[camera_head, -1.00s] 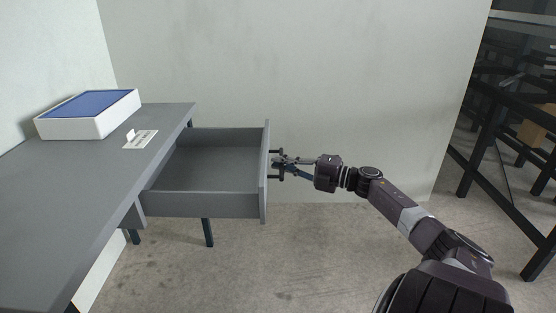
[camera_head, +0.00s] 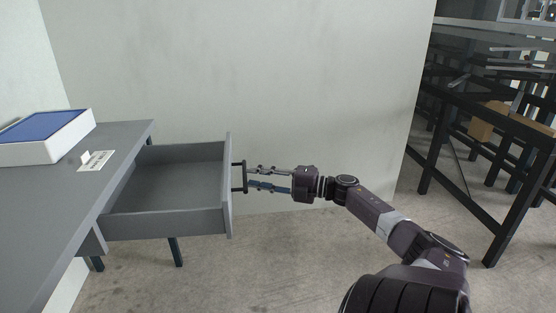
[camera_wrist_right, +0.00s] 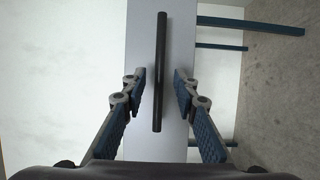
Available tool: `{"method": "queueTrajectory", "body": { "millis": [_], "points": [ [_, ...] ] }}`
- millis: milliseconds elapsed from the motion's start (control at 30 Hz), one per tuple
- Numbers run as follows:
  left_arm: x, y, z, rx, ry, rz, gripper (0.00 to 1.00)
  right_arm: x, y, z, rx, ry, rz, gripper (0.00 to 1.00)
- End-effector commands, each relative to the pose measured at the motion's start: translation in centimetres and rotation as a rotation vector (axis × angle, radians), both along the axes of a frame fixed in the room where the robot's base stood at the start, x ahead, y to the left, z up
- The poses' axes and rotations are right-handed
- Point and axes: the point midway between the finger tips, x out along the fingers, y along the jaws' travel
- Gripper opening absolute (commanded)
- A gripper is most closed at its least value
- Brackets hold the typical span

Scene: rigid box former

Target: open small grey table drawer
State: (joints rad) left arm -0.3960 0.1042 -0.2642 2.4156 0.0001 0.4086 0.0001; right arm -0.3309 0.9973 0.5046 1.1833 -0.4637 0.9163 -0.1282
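The grey table (camera_head: 60,205) stands at the left in the head view. Its drawer (camera_head: 170,222) is pulled far out to the right, and its inside looks empty. A dark bar handle (camera_head: 239,176) is on the drawer front. My right gripper (camera_head: 250,177) is open just right of the handle. In the right wrist view the handle (camera_wrist_right: 160,70) runs lengthwise between the two spread fingers (camera_wrist_right: 160,88), with a gap on each side. Neither finger appears to touch it. My left gripper is not in view.
A white box with a blue top (camera_head: 45,137) and a small white sign (camera_head: 97,160) are on the tabletop. A black metal rack (camera_head: 480,140) with a brown box (camera_head: 487,122) stands at the right. The floor between is clear.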

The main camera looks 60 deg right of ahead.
Motion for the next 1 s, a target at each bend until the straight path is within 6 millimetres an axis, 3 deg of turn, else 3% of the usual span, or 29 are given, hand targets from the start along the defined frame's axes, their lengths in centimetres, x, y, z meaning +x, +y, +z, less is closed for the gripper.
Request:
{"method": "queueTrajectory", "body": {
  "millis": [200, 400, 1000],
  "points": [
    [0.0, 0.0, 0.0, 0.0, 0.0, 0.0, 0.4, -4.3, -1.4, -0.2, 0.001, 0.003, -0.001, 0.27],
    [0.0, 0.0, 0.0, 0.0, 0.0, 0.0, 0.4, -7.0, -2.3, -0.1, 0.001, 0.001, 0.0, 0.27],
    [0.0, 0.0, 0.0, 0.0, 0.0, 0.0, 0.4, -7.7, -2.5, 0.0, 0.0, 0.0, 0.001, 0.27]
  ]
}}
